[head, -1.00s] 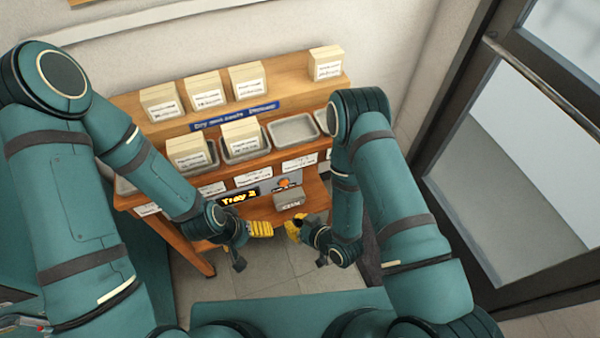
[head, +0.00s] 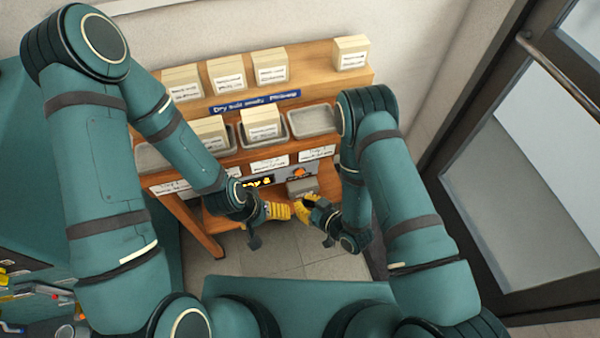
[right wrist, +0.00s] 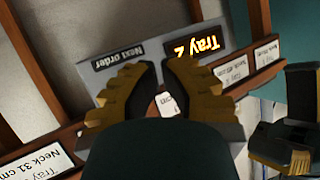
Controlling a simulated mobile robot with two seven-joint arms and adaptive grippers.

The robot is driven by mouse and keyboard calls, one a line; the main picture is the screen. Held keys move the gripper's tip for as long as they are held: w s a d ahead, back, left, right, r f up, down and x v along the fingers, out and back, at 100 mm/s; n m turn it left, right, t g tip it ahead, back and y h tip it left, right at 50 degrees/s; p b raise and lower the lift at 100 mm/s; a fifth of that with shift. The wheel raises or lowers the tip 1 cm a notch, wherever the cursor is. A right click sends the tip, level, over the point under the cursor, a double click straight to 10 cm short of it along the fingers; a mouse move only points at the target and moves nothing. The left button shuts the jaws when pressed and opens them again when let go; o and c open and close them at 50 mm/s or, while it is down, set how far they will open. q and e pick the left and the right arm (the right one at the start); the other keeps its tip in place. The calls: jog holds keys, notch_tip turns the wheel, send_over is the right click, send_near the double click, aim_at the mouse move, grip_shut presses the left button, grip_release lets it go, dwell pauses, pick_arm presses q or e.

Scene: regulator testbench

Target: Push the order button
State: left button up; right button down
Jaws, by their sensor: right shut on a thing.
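The order panel is grey, with a "Next order" label (right wrist: 120,58) that appears upside down in the right wrist view. An orange button (head: 298,173) shows on it in the head view, right of the lit display (head: 258,181); my fingers seem to hide it in the right wrist view. My right gripper (head: 303,209) has yellow fingers, also seen in the right wrist view (right wrist: 163,88). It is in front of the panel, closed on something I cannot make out. My left gripper (head: 278,210) is close beside it; its opening is unclear.
A wooden rack (head: 225,150) holds pale boxes, grey trays and white labels. A grey labelled block (head: 302,187) is below the button. A glazed door (head: 480,170) stands at right. Tools lie at lower left (head: 35,292). The tiled floor (head: 285,258) is clear.

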jog(key=w+a+b, duration=0.1)
jog(key=w, duration=0.4)
jog(key=shift+w+a, duration=0.4)
dwell(1.2)
jog(key=shift+w+a+b, duration=0.15)
jog(key=shift+w+b, duration=0.15)
jog(key=shift+w, duration=0.1)
jog(key=shift+w+a, duration=0.15)
jog(key=shift+w, duration=0.3)
dwell(0.9)
jog(key=shift+s, duration=0.1)
jog(key=shift+s+d, duration=0.3)
jog(key=shift+s, duration=0.45)
jog(key=shift+s+d, duration=0.25)
jog(key=shift+s, duration=0.55)
jog(key=shift+s+d, duration=0.25)
jog(key=shift+s, duration=0.55)
jog(key=shift+s+d, duration=0.25)
jog(key=shift+s, duration=0.55)
